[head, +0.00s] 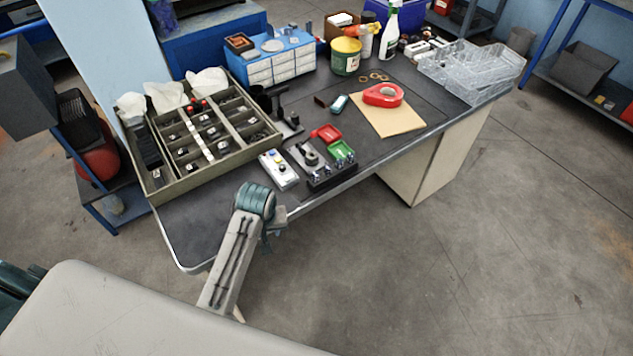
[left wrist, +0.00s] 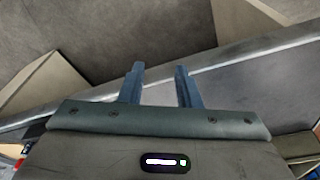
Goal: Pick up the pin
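My left gripper (head: 279,222) is just off the near edge of the bench, its fingers hard to make out in the head view. In the left wrist view my left gripper (left wrist: 161,85) has its two blue fingers apart with nothing between them. A black block (head: 332,177) with several small shiny upright pieces stands near the front edge, to the right of my left gripper. These may be pins, but they are too small to tell, and I cannot single out one pin. My right gripper is not in view.
The bench (head: 196,222) has a divided tray (head: 163,190) at left. A white box (head: 279,170), a grey fixture (head: 304,157), a red bin (head: 326,133) and a green bin (head: 342,151) stand near the block. A red tape dispenser (head: 383,95) lies farther right. The front left corner is bare.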

